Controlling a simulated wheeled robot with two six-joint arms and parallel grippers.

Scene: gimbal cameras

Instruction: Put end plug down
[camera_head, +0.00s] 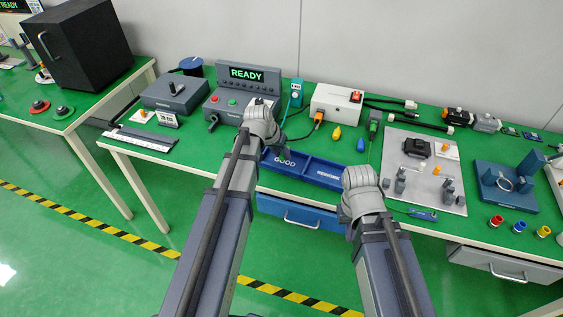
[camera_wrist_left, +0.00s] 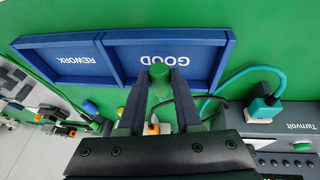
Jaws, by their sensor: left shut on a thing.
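My left gripper (camera_wrist_left: 160,82) is shut on a green end plug (camera_wrist_left: 159,73) in the left wrist view. The plug sits between the fingertips, over the GOOD compartment of the blue two-part tray (camera_wrist_left: 222,62). I cannot tell whether the plug touches the tray floor. In the head view the tray (camera_head: 325,174) lies at the bench's front edge, with my left gripper (camera_head: 281,153) over its GOOD part, partly hidden by the wrist. The REWORK compartment (camera_wrist_left: 75,60) looks empty. My right arm's wrist is near the tray's right end in the head view; its fingers are hidden.
A tester box reading READY (camera_head: 243,88) stands behind the tray. A white box with a red switch (camera_head: 337,104) and yellow and green plugs stand nearby. A grey fixture plate (camera_head: 424,172) is to the right. A blue drawer (camera_head: 300,214) hangs below the bench.

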